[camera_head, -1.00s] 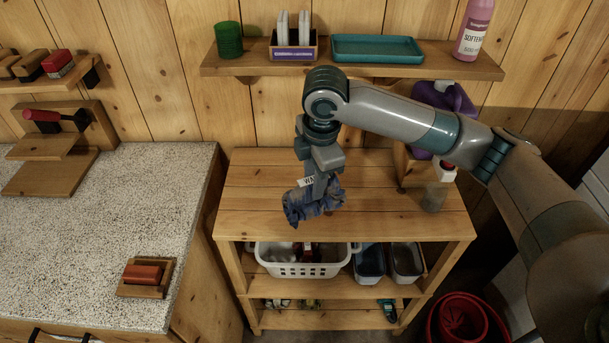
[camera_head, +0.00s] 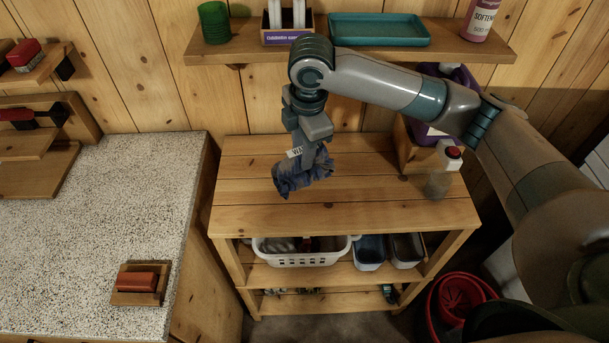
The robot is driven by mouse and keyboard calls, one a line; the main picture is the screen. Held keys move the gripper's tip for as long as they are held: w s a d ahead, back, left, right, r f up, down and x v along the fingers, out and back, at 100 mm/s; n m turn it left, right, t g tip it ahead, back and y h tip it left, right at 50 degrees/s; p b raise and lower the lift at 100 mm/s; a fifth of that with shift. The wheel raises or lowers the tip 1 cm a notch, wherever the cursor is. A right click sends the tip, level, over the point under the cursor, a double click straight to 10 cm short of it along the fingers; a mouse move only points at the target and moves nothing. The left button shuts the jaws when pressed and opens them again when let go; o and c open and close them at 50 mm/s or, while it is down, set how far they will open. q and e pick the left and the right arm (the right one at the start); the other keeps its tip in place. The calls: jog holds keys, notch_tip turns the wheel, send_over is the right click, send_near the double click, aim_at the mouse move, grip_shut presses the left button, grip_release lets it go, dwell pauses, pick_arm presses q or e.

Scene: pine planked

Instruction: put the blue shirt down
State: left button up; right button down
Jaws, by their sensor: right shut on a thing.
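The blue shirt (camera_head: 290,182) is a crumpled dark blue bundle in the middle of the head view. My right gripper (camera_head: 312,168) points down and is shut on it. The shirt hangs over the top of the wooden shelf table (camera_head: 355,215); I cannot tell whether its underside touches the wood. The fingertips are partly hidden by the cloth. My left gripper does not show.
The tabletop around the shirt is mostly clear. A spray bottle (camera_head: 440,175) and a purple jug (camera_head: 462,80) stand at its right. A white basket (camera_head: 303,258) sits on the shelf below. A speckled counter (camera_head: 70,235) is at left, a red bucket (camera_head: 461,303) at lower right.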

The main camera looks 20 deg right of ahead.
aim_at(303, 178)
notch_tip(303, 178, down, 5)
jog(key=shift+s+r+p, duration=0.15)
jog(key=shift+r+p, duration=0.05)
jog(key=shift+p, duration=0.55)
jog(key=shift+f, duration=0.5)
jog(key=shift+f, duration=0.5)
jog(key=shift+f+p, duration=0.6)
jog(key=shift+f, duration=0.8)
jog(key=c, duration=1.4)
grip_release()
jog(key=shift+o, duration=0.2)
jog(key=shift+r, duration=0.1)
